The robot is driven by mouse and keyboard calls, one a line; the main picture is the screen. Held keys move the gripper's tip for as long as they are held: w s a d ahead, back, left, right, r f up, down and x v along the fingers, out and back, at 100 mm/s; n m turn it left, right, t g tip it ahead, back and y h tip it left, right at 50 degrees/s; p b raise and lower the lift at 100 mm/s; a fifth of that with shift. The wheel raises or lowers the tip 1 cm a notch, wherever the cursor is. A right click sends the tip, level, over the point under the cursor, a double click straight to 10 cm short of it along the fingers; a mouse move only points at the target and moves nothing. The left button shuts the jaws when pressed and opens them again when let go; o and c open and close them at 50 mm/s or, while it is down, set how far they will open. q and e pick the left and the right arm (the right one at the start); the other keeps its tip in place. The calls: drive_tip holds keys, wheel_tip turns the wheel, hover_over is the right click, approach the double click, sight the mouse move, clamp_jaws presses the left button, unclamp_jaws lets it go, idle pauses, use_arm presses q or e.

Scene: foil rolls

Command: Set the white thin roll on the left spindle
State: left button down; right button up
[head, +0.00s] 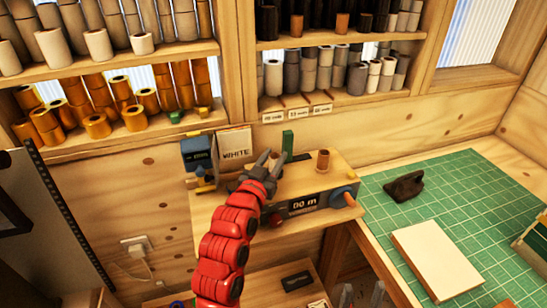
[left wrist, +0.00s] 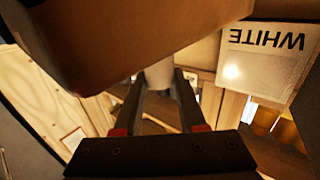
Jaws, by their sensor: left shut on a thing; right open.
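My left gripper (head: 268,162) is over the left part of the wooden winding machine (head: 335,181), at the end of the red arm. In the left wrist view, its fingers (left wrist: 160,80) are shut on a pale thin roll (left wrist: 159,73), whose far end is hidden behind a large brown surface. I cannot make the roll out clearly in the head view. A brown core (head: 323,160) stands upright on the machine's right part. The left spindle is not clearly visible; the gripper covers that area. My right gripper (head: 361,293) is open at the bottom edge.
A WHITE card (head: 234,142) and a blue device (head: 198,152) stand behind the left gripper. A green upright piece (head: 287,144) is close by. Shelves hold many rolls (head: 135,117). The green mat (head: 465,215) carries a pale block (head: 437,259) and a dark object (head: 404,186).

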idle(0.3)
use_arm(q)
drive_tip(key=shift+c, duration=2)
unclamp_jaws()
drive_tip(key=shift+s, duration=0.1)
drive_tip(key=shift+s+a, duration=0.2)
drive_tip(key=shift+s, duration=0.1)
drive_tip(key=b+v, duration=0.2)
drive_tip(key=v, duration=0.2)
drive_tip(key=shift+s+f, duration=0.2)
drive_tip(key=p+v, duration=1.2)
drive_tip(key=p, duration=0.2)
